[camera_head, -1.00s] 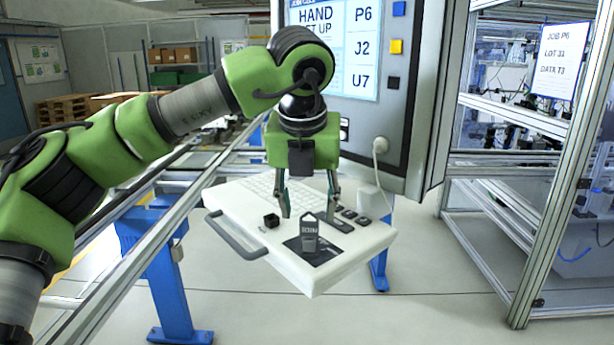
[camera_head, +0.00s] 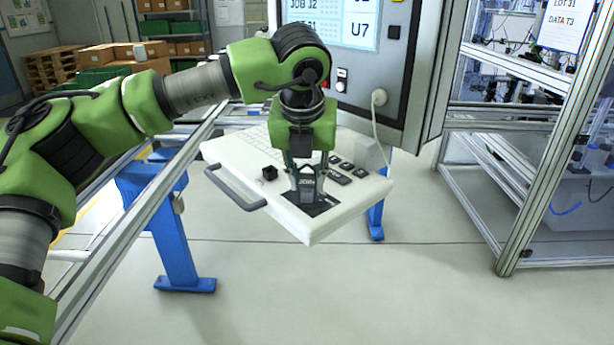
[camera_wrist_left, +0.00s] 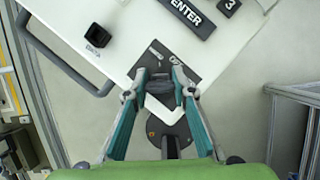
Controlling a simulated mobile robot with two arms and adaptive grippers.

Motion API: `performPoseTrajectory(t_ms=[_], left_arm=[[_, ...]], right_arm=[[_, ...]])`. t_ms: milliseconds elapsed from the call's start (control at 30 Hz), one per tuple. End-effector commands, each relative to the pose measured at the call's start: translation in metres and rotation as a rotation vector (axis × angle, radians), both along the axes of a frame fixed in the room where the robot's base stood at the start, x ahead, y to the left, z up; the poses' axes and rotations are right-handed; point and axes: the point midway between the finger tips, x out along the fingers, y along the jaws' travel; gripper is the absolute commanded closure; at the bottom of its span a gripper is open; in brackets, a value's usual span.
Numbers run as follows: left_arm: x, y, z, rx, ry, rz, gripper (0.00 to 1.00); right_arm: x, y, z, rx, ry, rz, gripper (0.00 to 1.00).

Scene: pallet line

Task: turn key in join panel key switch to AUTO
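A grey key with a tag reading JOIN (camera_head: 307,184) stands upright on a dark plate (camera_head: 324,207) at the front corner of the white console. My left gripper (camera_head: 307,190) is pointing down over it, one finger on each side of the key. In the left wrist view the fingertips (camera_wrist_left: 160,82) flank the dark key head (camera_wrist_left: 160,88) closely. Whether they touch it I cannot tell. My right gripper is out of view.
The white console (camera_head: 235,160) carries a keyboard, a small black cube (camera_head: 269,173) and a grey handle (camera_head: 235,195) on its left edge. A screen cabinet (camera_head: 400,70) stands behind with a white cable. A metal frame rack (camera_head: 540,150) is at right. The floor in front is clear.

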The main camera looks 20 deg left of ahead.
Motion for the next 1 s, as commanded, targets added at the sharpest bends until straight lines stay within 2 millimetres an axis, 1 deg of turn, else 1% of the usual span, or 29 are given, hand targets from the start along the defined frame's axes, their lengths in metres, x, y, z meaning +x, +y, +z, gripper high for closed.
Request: performPoseTrajectory(t_ms=[67, 167, 300, 400, 600, 800, 900, 1000], left_arm=[[0.000, 0.000, 0.000, -0.001, 0.000, -0.004, 0.97], [0.000, 0.001, -0.002, -0.002, 0.002, -0.053, 0.97], [0.000, 0.001, -0.002, -0.003, -0.001, -0.211, 0.97], [0.000, 0.000, -0.002, -0.003, 0.001, -0.328, 0.97], [0.000, 0.000, 0.000, -0.004, 0.001, -0.553, 0.97], [0.000, 0.000, 0.002, -0.005, 0.001, -0.769, 0.97], [0.000, -0.001, 0.001, -0.003, 0.001, -0.839, 0.97], [0.000, -0.001, 0.001, -0.002, 0.000, -0.872, 0.97]], right_arm=[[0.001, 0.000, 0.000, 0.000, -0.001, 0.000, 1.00], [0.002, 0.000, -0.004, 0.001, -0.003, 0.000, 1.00], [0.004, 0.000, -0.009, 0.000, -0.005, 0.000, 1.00], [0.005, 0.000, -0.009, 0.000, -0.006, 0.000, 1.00], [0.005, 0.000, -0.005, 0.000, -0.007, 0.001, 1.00], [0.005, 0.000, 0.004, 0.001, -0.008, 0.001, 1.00], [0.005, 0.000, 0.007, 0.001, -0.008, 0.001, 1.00], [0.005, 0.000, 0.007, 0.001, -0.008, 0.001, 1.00]])
